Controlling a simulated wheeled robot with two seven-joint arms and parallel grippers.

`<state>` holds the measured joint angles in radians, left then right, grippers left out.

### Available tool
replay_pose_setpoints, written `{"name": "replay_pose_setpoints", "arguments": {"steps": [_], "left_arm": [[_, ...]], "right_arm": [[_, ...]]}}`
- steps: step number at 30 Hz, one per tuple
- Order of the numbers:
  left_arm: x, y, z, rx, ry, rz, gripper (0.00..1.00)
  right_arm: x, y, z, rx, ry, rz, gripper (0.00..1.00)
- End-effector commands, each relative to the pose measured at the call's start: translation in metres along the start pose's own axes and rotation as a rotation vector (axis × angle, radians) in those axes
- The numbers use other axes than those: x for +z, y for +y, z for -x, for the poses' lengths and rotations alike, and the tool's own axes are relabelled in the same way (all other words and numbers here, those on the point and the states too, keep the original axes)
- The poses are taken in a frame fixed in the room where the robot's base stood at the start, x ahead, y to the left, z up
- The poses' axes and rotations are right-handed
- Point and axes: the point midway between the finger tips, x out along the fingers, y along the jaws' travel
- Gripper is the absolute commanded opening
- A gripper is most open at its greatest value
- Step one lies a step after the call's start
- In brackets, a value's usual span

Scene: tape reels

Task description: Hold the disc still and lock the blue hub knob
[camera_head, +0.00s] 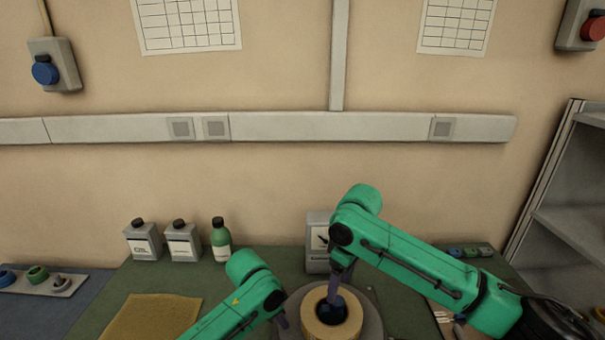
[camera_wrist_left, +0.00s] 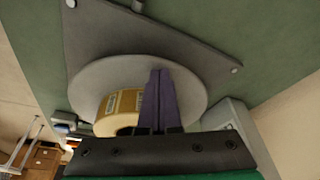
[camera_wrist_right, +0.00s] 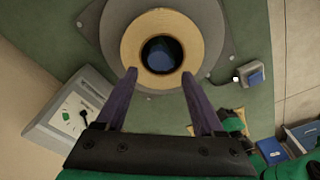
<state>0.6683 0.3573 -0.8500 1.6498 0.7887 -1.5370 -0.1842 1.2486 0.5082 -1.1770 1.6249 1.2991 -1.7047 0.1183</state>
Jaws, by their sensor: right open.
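The grey disc (camera_head: 371,315) lies flat on a dark grey plate (camera_wrist_left: 105,25), with a tan tape roll (camera_head: 310,322) on it. The blue hub knob (camera_wrist_right: 161,54) sits inside the roll's dark central hole. In the head view, the knob (camera_head: 333,308) is partly hidden by my right gripper. My left gripper (camera_wrist_left: 160,71) is at the disc's left side, beside the roll, its two purple fingers together. I cannot tell whether it touches the disc.
A grey box with a dial (camera_head: 318,240) stands behind the disc. Two grey cans (camera_head: 143,241) and a green bottle (camera_head: 220,243) stand at the back left. A yellow mat (camera_head: 150,317) lies at front left. A small box with a blue top (camera_wrist_right: 254,73) is beside the plate.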

Motion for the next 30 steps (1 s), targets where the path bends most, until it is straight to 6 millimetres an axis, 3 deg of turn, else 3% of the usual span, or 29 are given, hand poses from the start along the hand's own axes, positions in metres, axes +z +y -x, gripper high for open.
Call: {"name": "replay_pose_setpoints", "arguments": {"steps": [4, 15, 25, 30], "left_arm": [[0.003, 0.002, -0.004, 0.008, -0.009, 0.000, 0.00], [0.004, 0.003, -0.004, 0.009, -0.010, 0.000, 0.00], [0.004, 0.003, -0.005, 0.010, -0.011, 0.000, 0.00], [0.004, 0.003, -0.005, 0.010, -0.012, 0.000, 0.00]], "right_arm": [[0.001, 0.000, -0.004, 0.000, 0.016, 0.134, 0.70], [0.005, 0.001, -0.043, 0.001, 0.015, 0.139, 0.70], [0.005, 0.001, -0.045, -0.002, 0.015, 0.158, 0.70], [0.004, 0.001, -0.046, -0.039, 0.013, 0.459, 0.70]]}}
